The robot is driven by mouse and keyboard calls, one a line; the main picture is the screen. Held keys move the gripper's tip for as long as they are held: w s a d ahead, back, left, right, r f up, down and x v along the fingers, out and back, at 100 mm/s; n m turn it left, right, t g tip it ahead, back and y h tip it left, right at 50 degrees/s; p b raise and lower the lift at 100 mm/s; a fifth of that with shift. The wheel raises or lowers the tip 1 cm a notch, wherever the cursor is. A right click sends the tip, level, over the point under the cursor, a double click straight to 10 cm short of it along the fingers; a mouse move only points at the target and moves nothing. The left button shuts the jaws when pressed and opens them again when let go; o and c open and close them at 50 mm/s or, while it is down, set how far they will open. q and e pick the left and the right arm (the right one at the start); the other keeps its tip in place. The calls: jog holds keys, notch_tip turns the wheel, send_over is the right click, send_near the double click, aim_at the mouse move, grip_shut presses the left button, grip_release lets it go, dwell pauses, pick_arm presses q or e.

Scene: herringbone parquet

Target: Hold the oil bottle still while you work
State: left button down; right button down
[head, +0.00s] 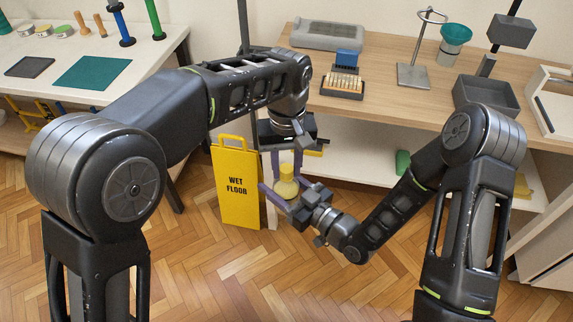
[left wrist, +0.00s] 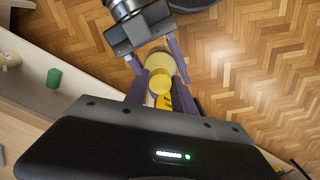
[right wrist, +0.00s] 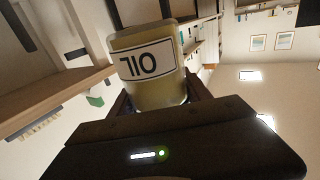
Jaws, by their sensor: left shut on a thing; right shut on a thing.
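The oil bottle (head: 286,187) is a pale yellow bottle with a yellow cap, held in the air in front of the workbench. My left gripper (head: 286,168) comes down from above and is shut on its upper part. My right gripper (head: 282,198) comes in from the lower right and is shut on its body. In the left wrist view the bottle (left wrist: 160,66) shows cap-first between the fingers, with my right gripper beyond it. In the right wrist view the bottle (right wrist: 150,88) shows its OIL label upside down; fingers partly hide its lower edge.
A yellow wet floor sign (head: 236,185) stands close to the left of the bottle. The wooden workbench (head: 385,115) behind carries a peg block, a metal stand and a dark grey bin (head: 487,97). A white table (head: 125,60) stands at left. Parquet in front is clear.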

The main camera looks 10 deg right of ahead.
pick_arm(q)
jog(key=m, duration=0.5)
jog(key=shift+m, duration=0.4)
jog(key=m, duration=0.3)
jog(key=shift+m, duration=0.4)
jog(key=c, duration=1)
grip_release()
jog(key=shift+c, duration=0.2)
jog(key=shift+r, duration=2.25)
jog(key=shift+c, duration=0.3)
